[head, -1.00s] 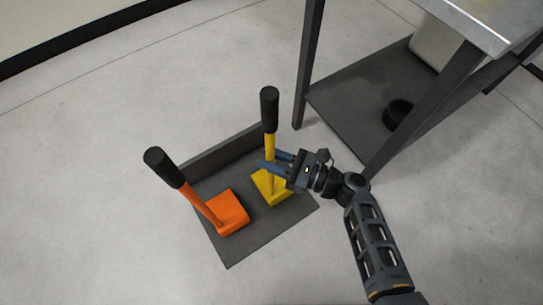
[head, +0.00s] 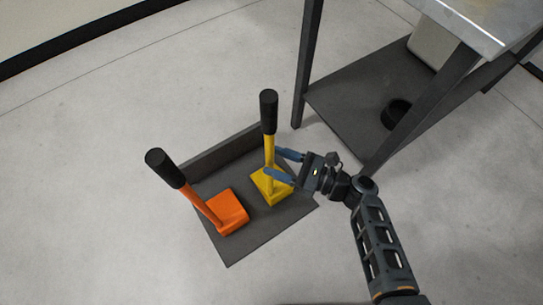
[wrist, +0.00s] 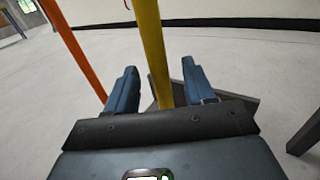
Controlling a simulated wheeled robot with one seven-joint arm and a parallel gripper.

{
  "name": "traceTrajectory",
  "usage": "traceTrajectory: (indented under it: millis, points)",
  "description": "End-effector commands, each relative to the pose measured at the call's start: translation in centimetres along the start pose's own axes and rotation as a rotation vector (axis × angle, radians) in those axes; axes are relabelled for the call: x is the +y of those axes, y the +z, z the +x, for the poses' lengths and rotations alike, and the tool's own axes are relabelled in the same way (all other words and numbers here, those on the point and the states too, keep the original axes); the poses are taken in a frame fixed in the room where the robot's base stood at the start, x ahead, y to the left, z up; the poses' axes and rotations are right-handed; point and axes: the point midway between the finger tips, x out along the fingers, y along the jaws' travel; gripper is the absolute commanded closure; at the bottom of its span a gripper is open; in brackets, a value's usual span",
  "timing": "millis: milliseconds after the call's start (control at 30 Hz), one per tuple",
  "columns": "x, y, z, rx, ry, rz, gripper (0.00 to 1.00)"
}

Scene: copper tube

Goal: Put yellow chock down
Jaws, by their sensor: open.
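The yellow chock (head: 272,187) stands on the dark mat-like tray (head: 237,247), its yellow pole rising to a black grip. The pole is close to upright. My gripper (head: 279,163) is open at the pole's right side, with blue fingers spread and the pole at or between their tips. In the wrist view, the yellow pole (wrist: 152,50) rises between the two open fingers (wrist: 158,88), seemingly touching neither. The chock's base is not visible in the wrist view.
An orange chock (head: 226,211) with a leaning black-gripped handle stands on the tray's left. A raised dark wall (head: 215,150) runs along the tray's back. A metal table with dark legs (head: 308,65) and a low shelf (head: 350,105) stands close on the right. Floor left is clear.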

Motion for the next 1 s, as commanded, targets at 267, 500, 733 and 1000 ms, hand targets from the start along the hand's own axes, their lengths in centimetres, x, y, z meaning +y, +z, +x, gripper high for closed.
traceTrajectory:
  millis: [267, 500, 733, 1000]
  points:
    - [-0.1, 0.3, -5.9, 0.001, -0.004, 0.001, 0.47]
    - [0.0, 0.1, -9.1, 0.000, -0.001, 0.002, 0.47]
    - [0.0, 0.0, -9.8, 0.000, 0.001, 0.001, 0.47]
    - [1.7, -1.6, -10.2, 0.072, -0.009, -0.039, 0.47]
